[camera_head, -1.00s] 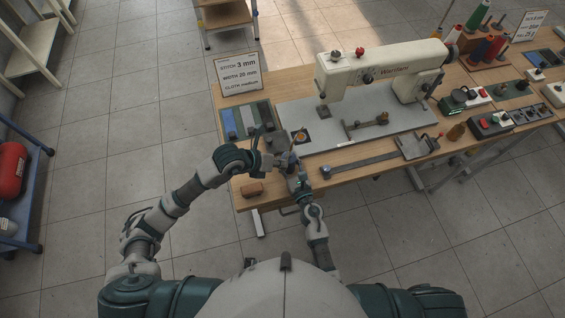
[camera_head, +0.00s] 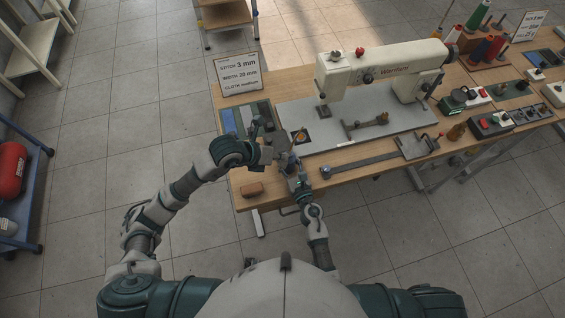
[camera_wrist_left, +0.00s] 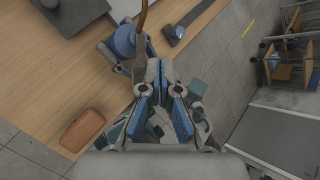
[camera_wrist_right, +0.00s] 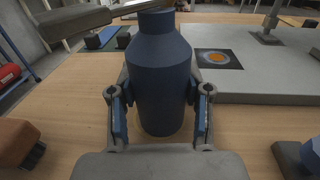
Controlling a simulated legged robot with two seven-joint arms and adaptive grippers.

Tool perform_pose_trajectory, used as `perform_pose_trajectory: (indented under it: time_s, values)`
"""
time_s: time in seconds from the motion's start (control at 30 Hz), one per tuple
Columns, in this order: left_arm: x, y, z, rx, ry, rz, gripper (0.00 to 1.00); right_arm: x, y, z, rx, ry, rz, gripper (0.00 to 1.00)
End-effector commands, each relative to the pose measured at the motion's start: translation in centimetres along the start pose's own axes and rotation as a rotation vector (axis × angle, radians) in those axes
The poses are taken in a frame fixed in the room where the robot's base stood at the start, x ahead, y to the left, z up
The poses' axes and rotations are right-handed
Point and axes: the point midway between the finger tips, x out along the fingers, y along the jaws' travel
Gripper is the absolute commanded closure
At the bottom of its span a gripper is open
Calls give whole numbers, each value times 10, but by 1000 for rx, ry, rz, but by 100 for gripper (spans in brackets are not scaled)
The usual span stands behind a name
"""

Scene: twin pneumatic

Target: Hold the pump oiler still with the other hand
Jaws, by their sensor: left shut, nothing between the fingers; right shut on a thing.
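The pump oiler (camera_wrist_right: 160,75) is a dark blue bottle, upright between the fingers of my right gripper (camera_wrist_right: 159,108) in the right wrist view. The right gripper is shut on its body. In the left wrist view the oiler (camera_wrist_left: 124,40) shows its blue body and a brown spout rising past the top edge. My left gripper (camera_wrist_left: 160,68) is shut and empty, its tips beside the oiler. In the head view my left gripper (camera_head: 280,157) and right gripper (camera_head: 297,176) are close together at the table's front left; the oiler is small and partly hidden there.
The sewing machine (camera_head: 385,70) stands on its grey bed right of the grippers. A brown block (camera_head: 252,189) lies near the front left corner. A long flat bar (camera_head: 360,164) lies to the right. A sign (camera_head: 238,74) stands behind.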

Motion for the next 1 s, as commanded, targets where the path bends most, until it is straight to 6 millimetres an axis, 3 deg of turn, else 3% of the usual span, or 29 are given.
perform_pose_trajectory:
  time_s: [0.4, 1.0]
  values:
    - [-27, -20, 20, 1, -1, -1, 100, 0, 0, 0, 0, 0, 0, 98]
    - [-29, -21, 20, 0, 0, -1, 100, 0, 0, 0, 0, 1, 0, 98]
